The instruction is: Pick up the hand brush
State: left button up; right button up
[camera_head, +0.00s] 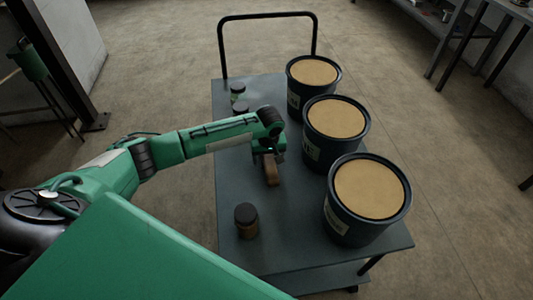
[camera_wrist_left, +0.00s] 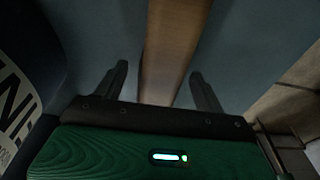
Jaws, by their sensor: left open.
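The hand brush (camera_head: 271,172) shows as a brown wooden piece on the dark cart top, left of the middle bucket. My left gripper (camera_head: 267,154) is over its far end and hides part of it. In the left wrist view the brown wooden handle (camera_wrist_left: 173,45) runs between the two fingers of the left gripper (camera_wrist_left: 159,72). The fingers are spread, with gaps to the handle on both sides. The bristles cannot be made out. My right gripper is not in view.
Three dark buckets with tan tops (camera_head: 371,190) (camera_head: 336,118) (camera_head: 314,71) line the right side of the cart (camera_head: 290,240). A brown jar (camera_head: 246,220) stands at the near left. Small jars (camera_head: 238,92) stand at the far left. The cart's handle (camera_head: 268,15) rises behind.

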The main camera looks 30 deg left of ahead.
pick_arm(q)
jog(key=shift+f, duration=0.4)
jog(key=shift+w, duration=0.1)
jog(key=c, duration=1.2)
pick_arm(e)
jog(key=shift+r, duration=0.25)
pick_arm(q)
jog(key=shift+r, duration=0.1)
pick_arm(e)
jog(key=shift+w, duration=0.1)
pick_arm(q)
jog(key=shift+r, duration=0.25)
notch_tip(320, 180, up, 19)
jog(key=p, duration=0.1)
jog(key=shift+r, duration=0.15)
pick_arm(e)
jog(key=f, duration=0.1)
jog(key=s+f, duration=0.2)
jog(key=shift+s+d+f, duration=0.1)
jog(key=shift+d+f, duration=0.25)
